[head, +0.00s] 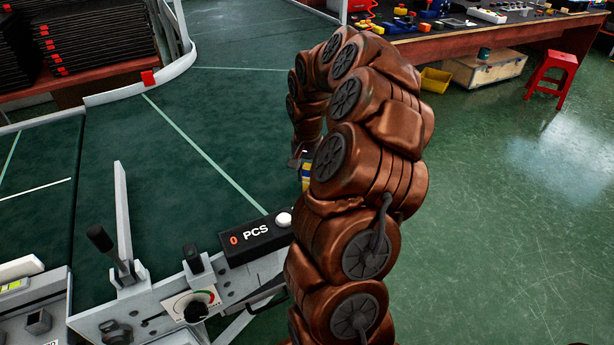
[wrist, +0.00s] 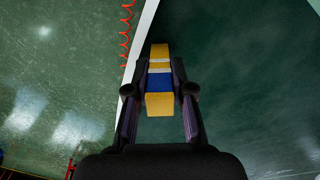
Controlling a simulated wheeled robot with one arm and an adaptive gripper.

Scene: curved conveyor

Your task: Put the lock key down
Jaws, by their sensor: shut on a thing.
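The lock key shows in the wrist view as a yellow block with a blue band and a pale stripe (wrist: 159,103). My gripper (wrist: 160,76) is shut on it, with one dark finger on each side. In the head view only a small yellow and blue part of the lock key (head: 306,179) shows beside my arm. My gripper is mostly hidden there behind the arm. In the wrist view, the dark green conveyor surface (wrist: 240,80) lies beneath and to the right of the lock key. I cannot tell the height of the lock key above it.
A white rail (wrist: 146,22) edges the conveyor, with a red coiled cable (wrist: 126,40) beside it. A black PCS counter (head: 255,237) and a control panel with a dial (head: 192,304) stand at the front. A workbench (head: 480,35) and red stool (head: 552,77) are behind right.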

